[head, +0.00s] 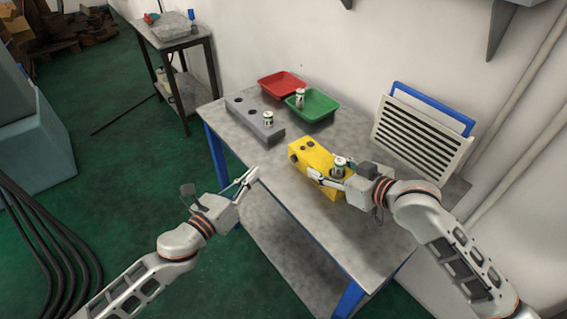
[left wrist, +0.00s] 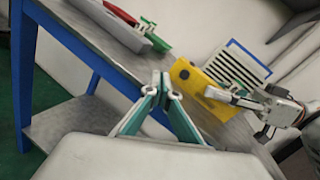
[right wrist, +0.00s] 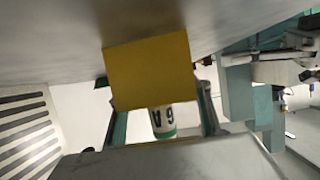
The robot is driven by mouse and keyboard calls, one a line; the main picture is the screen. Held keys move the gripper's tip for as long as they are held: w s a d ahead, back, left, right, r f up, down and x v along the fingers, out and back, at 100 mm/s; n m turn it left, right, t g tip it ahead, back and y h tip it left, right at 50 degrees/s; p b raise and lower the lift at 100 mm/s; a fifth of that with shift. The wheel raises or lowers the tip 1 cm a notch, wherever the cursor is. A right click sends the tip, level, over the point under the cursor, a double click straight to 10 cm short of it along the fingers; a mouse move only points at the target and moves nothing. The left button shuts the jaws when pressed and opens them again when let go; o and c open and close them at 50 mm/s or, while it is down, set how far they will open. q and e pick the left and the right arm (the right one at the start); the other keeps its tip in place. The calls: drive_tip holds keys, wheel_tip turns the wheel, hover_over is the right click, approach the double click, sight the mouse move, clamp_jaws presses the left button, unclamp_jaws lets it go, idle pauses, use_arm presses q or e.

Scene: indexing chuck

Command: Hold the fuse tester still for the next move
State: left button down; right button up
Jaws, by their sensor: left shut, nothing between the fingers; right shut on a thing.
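The fuse tester is a yellow block (head: 313,157) with dark round holes in its top, on the table. A white-and-green fuse (head: 339,166) stands upright at its right end. My right gripper (head: 340,177) is shut on that end of the tester, its fingers on either side. The right wrist view shows the tester's yellow end face (right wrist: 148,72) and the labelled fuse (right wrist: 163,119) between the fingers. My left gripper (head: 252,176) is shut and empty, off the table's front-left edge; its closed tips (left wrist: 161,82) show in the left wrist view.
A vented panel (head: 421,140) leans on the wall. The table's front-left part is clear.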

sight(292, 160)
use_arm(q)
drive_tip(key=shift+s+a+m+g+h, duration=0.55)
drive_tip(key=shift+s+m+h, duration=0.35)
drive_tip(key=shift+m, duration=0.5)
drive_tip(key=shift+s+a+m+g+h, duration=0.4)
drive_tip(key=shift+s+m+g+h, duration=0.35)
drive_tip(key=shift+m, duration=0.65)
drive_tip(key=shift+s+a+m+g+h, duration=0.5)
drive_tip(key=shift+s+m+h, duration=0.5)
drive_tip(key=shift+m, duration=0.4)
drive_tip(key=shift+d, duration=0.1)
drive_tip(key=x, duration=1.4)
